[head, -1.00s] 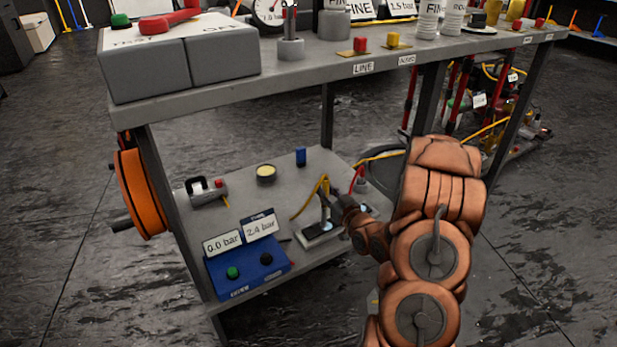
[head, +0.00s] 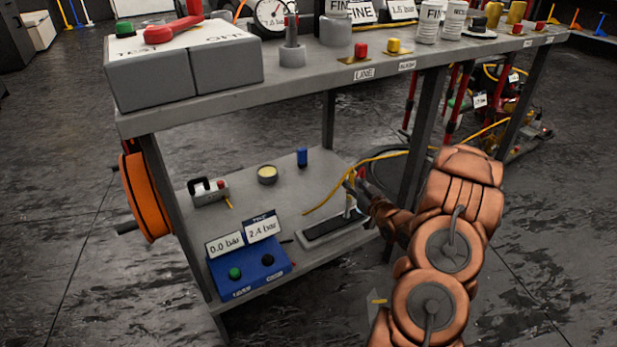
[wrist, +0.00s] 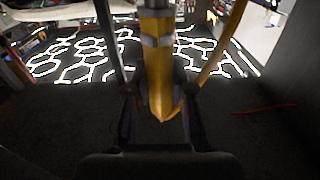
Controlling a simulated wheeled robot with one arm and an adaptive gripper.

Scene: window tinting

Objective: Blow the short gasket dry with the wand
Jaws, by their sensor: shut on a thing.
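My gripper (head: 357,190) is over the right end of the lower shelf. In the wrist view my gripper (wrist: 160,110) is shut on a yellow wand (wrist: 158,62) with a grey band, its pointed end between the fingers. The wand shows in the head view as a thin yellow piece (head: 349,203) below the gripper, by a dark flat pad with a pale rim (head: 330,229). I cannot tell whether the wand touches the pad. A yellow hose (head: 335,190) runs beside the gripper. I cannot pick out the short gasket for certain.
The lower shelf (head: 245,200) also holds a blue box (head: 247,272) with readouts 0.0 and 2.4 bar, a yellow-topped round tin (head: 267,174), a blue cylinder (head: 302,157) and a grey handled tool (head: 208,191). The bench top (head: 300,75) overhangs it. An orange reel (head: 143,195) hangs left.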

